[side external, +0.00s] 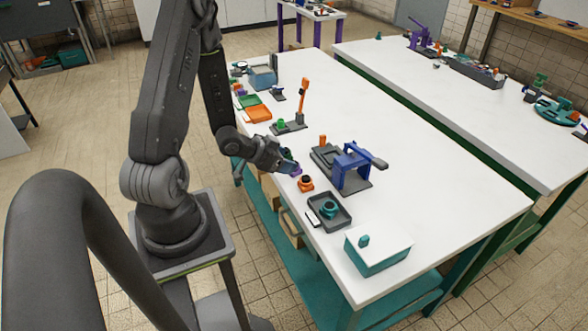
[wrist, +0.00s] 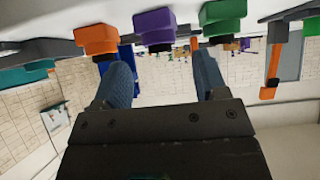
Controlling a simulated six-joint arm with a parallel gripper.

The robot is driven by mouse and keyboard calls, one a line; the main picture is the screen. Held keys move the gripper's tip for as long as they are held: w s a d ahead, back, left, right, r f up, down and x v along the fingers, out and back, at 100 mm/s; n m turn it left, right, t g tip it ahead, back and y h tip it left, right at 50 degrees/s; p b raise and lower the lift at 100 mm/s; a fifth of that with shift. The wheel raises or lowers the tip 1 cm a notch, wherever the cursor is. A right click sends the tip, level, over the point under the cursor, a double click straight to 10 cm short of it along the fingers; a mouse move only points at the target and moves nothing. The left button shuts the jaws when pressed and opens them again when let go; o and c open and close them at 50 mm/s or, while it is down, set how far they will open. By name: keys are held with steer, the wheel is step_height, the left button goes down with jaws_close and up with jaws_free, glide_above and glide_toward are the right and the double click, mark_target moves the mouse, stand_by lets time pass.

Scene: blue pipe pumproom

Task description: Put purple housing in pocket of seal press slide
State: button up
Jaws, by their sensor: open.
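The purple housing (wrist: 154,28) appears between an orange housing (wrist: 97,38) and a green housing (wrist: 222,18) in the upside-down wrist view. In the side view the purple housing (side external: 296,172) is partly hidden by my gripper (side external: 289,166). My gripper (wrist: 162,58) is open and empty, its two blue-grey fingers pointing toward the purple housing, which is beyond the tips. The blue-framed press (side external: 352,160) stands to the right of the housings, with a dark slide part (side external: 325,157) at its left. Its pocket is too small to make out.
The orange housing (side external: 306,184) stands close by at the table's near edge. A dark tray (side external: 343,222) with a teal part and a teal box (side external: 378,252) are nearer the camera. An orange-levered fixture (side external: 302,100) stands farther back. The right side of the white table is clear.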

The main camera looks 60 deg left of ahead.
steer(key=shift+x, duration=1.3)
steer(key=shift+c, duration=0.5)
steer(key=c, duration=1)
steer(key=shift+r, duration=0.1)
steer(key=shift+c, duration=0.2)
